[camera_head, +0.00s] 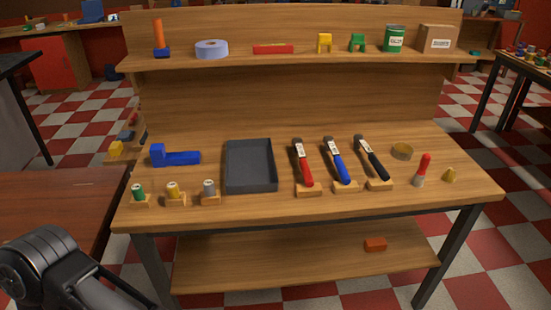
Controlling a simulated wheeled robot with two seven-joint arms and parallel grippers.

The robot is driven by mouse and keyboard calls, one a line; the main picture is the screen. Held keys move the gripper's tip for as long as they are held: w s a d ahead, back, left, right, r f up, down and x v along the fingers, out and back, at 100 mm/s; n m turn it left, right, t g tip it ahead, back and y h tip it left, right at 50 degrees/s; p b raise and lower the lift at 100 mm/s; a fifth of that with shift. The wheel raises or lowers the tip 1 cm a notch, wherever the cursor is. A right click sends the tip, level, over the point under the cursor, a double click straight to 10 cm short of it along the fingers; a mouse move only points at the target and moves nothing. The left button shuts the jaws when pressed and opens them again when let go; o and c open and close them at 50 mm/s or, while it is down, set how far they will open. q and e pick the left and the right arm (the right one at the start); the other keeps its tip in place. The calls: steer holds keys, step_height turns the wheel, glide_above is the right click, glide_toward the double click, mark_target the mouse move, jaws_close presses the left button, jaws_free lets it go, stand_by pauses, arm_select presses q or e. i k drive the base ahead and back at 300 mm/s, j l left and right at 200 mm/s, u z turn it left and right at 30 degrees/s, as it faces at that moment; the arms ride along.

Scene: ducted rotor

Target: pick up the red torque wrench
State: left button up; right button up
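The red torque wrench (304,166) has a red handle and a dark head with a white label. It lies on the workbench (310,207) in a small wooden holder (310,189), with its head toward the back. It is the leftmost of three similar wrenches, beside a blue one (338,163) and a black one (372,160). Part of a dark arm of mine comes in at the lower left, below the bench and far from the wrench. No gripper fingers show for either arm.
A grey tray (251,187) lies just left of the red wrench. A blue tool (173,157) and several spools on wooden stands are farther left. A shelf (340,58) spans the back.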

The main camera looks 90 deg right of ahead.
mark_target(297, 142)
steer(key=z, duration=3.1)
steer(key=i+j+u, duration=0.15)
steer(key=j, duration=0.2)
steer(key=i+j+u, duration=0.15)
steer(key=j, duration=0.15)
